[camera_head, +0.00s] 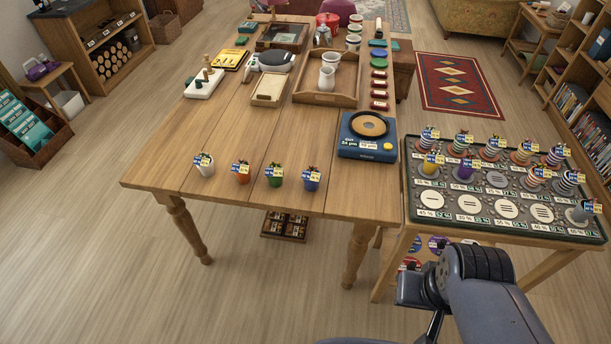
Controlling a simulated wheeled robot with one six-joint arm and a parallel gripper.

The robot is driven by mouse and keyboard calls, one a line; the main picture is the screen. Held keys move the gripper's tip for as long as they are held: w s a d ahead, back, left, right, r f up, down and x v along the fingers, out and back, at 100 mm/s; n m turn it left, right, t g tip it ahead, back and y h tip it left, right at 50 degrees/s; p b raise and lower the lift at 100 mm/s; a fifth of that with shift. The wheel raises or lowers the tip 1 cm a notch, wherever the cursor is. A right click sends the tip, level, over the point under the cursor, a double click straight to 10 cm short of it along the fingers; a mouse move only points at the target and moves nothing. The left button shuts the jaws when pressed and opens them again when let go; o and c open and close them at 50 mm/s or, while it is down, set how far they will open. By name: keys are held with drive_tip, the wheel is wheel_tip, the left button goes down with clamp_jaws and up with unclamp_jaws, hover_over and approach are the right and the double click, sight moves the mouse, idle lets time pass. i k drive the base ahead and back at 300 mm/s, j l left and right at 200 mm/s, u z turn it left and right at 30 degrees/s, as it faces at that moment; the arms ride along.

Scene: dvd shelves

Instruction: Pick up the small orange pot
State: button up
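The small orange pot (242,176) stands upright near the front edge of the wooden table (225,130). A small plant and a blue, white and yellow tag at its top partly cover it. It is second from the left in a row of similar small pots: a white pot (206,169) is to its left, and a green pot (275,181) and a blue pot (311,184) are to its right. My arm shows at the lower right, well away from the orange pot. No gripper fingertips can be made out.
A blue scale (367,151) stands right of the row. A wooden tray (327,100) with white jugs lies farther back. At right, a lower table holds a dark tray (411,216) with several tagged pots. The tabletop behind the orange pot is clear.

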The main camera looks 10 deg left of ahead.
sight(242, 169)
drive_tip(key=i+j, duration=0.1)
drive_tip(key=j, duration=0.4)
drive_tip(key=i+j, duration=0.1)
drive_tip(key=j, duration=0.4)
drive_tip(key=i+j, duration=0.1)
drive_tip(key=j, duration=0.4)
drive_tip(key=k+u, duration=0.05)
